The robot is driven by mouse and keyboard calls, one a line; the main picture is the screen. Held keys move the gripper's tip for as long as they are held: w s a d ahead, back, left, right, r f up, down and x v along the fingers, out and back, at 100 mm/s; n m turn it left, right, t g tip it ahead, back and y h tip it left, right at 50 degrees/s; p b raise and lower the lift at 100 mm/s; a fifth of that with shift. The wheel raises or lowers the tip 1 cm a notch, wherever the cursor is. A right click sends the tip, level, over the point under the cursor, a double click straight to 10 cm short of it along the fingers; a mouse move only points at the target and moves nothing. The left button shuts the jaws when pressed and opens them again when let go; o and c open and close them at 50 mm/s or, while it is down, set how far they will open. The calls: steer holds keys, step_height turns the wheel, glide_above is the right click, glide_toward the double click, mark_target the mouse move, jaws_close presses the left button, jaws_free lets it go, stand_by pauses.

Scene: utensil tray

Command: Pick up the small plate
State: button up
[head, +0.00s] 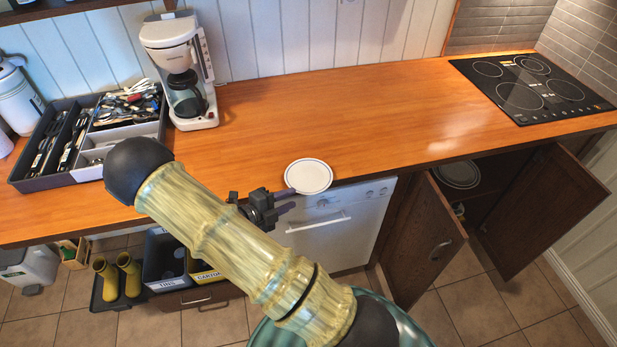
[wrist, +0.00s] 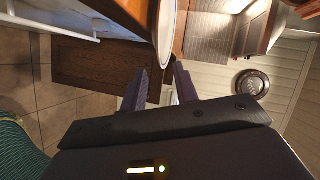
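The small plate (head: 308,176) is white and round with a thin dark ring near its rim. In the head view it shows at the counter's front edge and overlaps that edge. My gripper (head: 288,200) is at its lower left, in front of the counter, with one finger close to the rim. In the wrist view the plate (wrist: 165,35) appears almost edge-on. Its near rim lies at the gap between the fingertips of my gripper (wrist: 161,70). The fingers are apart, and I see no clear grip on the rim.
The wooden counter (head: 350,110) is mostly clear. A coffee maker (head: 183,75) and a utensil tray (head: 70,181) stand at its left, a cooktop (head: 530,85) at its right. Below are a white dishwasher (head: 345,240) and open cabinet doors (head: 425,235), with bins (head: 165,262) at the left.

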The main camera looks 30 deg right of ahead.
mark_target(301, 192)
steer(key=shift+p+x, duration=0.75)
steer(key=shift+x, duration=1.85)
steer(key=shift+w, duration=0.15)
jaws_close()
